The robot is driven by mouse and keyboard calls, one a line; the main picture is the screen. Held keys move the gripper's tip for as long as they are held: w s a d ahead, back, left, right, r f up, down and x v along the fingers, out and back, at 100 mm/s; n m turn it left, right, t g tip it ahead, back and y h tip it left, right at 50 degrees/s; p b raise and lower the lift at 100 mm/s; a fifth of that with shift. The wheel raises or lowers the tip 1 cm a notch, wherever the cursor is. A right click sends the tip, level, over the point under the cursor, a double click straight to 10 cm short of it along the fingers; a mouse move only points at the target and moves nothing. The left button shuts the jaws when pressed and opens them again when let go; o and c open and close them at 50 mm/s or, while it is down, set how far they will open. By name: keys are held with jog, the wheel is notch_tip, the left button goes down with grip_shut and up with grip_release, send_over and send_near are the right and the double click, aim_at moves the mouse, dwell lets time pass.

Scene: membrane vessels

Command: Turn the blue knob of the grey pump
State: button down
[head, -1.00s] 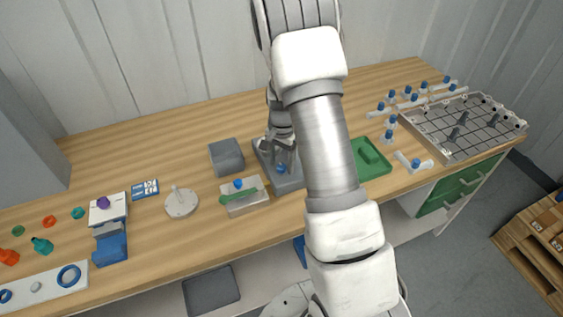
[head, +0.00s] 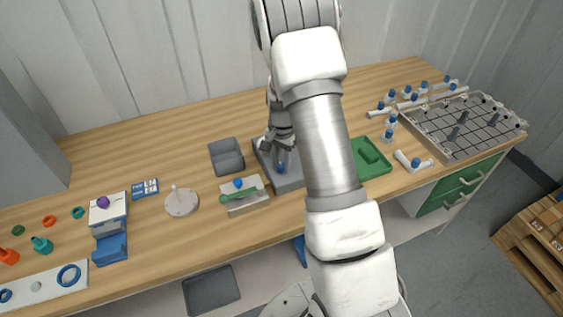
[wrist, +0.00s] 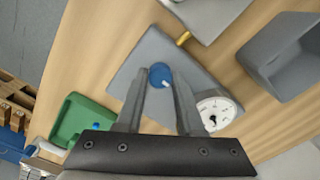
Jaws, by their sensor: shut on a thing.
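The grey pump (head: 290,185) sits on the wooden bench, left of my forearm in the head view and partly covered by my arm. In the wrist view the pump (wrist: 148,52) is a flat grey block with a brass fitting and a round white gauge (wrist: 217,112). Its blue knob (wrist: 160,75), with a white mark, stands between my fingertips; it also shows in the head view (head: 281,168). My gripper (wrist: 160,80) is shut on the blue knob, one finger on each side of it.
A grey open box (head: 227,157) and a pale block with a green handle (head: 244,198) stand left of the pump. A green tray (head: 371,160) lies right of my arm. Small blue-capped parts and a grid rack (head: 462,127) are farther right.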

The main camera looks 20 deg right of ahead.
jog(key=shift+n, duration=0.3)
jog(key=n+b, duration=0.2)
jog(key=n, duration=0.1)
jog(key=shift+f+n+b, duration=0.1)
jog(key=shift+n+b, duration=0.25)
jog(key=shift+n, duration=0.05)
jog(key=n+b, duration=0.1)
jog(key=n, duration=0.3)
jog(key=shift+n+b, duration=0.3)
jog(key=shift+b, duration=0.05)
jog(key=n, duration=0.4)
jog(key=shift+b, duration=0.4)
jog(key=n, duration=0.4)
jog(key=shift+n, duration=0.3)
jog(key=c, duration=0.5)
grip_release()
